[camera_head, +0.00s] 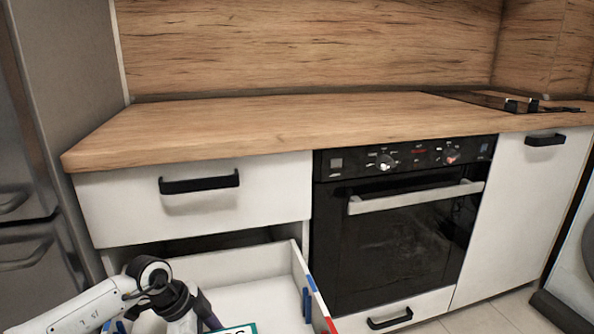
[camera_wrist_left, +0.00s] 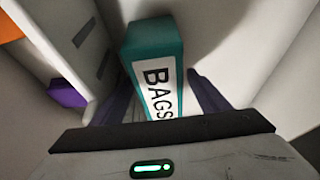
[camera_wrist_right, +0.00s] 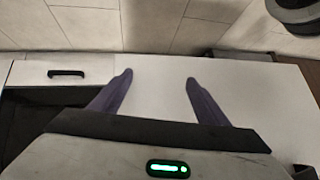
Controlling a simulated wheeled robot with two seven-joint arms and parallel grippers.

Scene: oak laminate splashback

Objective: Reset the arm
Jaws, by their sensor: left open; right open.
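My left arm reaches down into the open lower drawer (camera_head: 290,258) in the head view. My left gripper (camera_wrist_left: 156,84) is open, with one finger on each side of a teal and white box marked BAGS (camera_wrist_left: 161,60). I cannot tell whether the fingers touch it. The box's edge also shows at the bottom of the head view (camera_head: 238,329). My right gripper (camera_wrist_right: 159,78) is open and empty in the right wrist view, over a white cabinet front (camera_wrist_right: 160,110). It is not in the head view.
The wooden counter (camera_head: 280,122) is clear up to the hob (camera_head: 500,100). A closed upper drawer (camera_head: 200,205) hangs over the open one. The oven (camera_head: 400,230) stands right of the drawers. A purple item (camera_wrist_left: 66,94) and an orange item (camera_wrist_left: 10,28) lie near the box.

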